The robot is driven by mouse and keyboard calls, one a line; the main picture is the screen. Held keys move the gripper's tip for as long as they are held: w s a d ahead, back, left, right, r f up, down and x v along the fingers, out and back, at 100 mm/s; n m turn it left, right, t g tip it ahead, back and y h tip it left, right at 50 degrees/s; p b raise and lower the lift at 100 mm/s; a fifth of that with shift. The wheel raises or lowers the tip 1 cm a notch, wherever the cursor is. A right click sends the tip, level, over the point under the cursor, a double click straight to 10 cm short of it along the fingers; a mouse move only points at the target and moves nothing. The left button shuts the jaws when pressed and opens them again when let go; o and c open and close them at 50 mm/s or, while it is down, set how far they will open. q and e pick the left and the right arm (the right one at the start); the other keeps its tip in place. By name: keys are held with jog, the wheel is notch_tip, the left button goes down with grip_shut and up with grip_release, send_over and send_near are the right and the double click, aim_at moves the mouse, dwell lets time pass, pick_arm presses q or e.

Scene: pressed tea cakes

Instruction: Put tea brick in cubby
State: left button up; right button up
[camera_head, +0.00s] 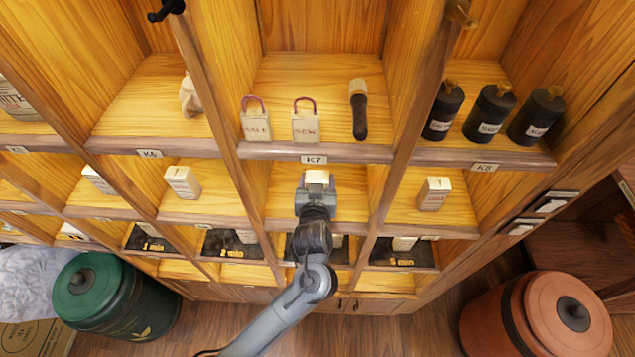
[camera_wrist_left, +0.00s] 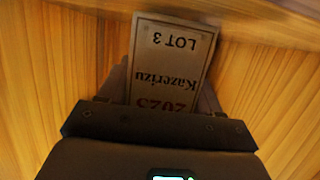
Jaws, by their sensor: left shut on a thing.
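The tea brick (camera_head: 317,177) is a pale block. In the left wrist view the tea brick (camera_wrist_left: 172,65) shows a label with "LOT 3", "Kazerizu" and "2023" upside down. My left gripper (camera_head: 316,190) is shut on it, with the brick sticking out past the fingers. The gripper is at the middle cubby (camera_head: 351,190) under the K7 label, with wooden walls on both sides. The gripper hides part of that cubby, and I cannot tell whether the brick touches its floor. My right gripper is not in view.
Similar pale bricks stand in the cubbies to the left (camera_head: 181,182) and right (camera_head: 434,193). Dark trays with minute labels (camera_head: 405,252) lie below. Wooden dividers border each cubby.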

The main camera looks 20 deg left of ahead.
pick_arm(q)
jog(key=shift+f, duration=0.15)
jog(key=o, duration=1.1)
jog(key=shift+o, duration=0.2)
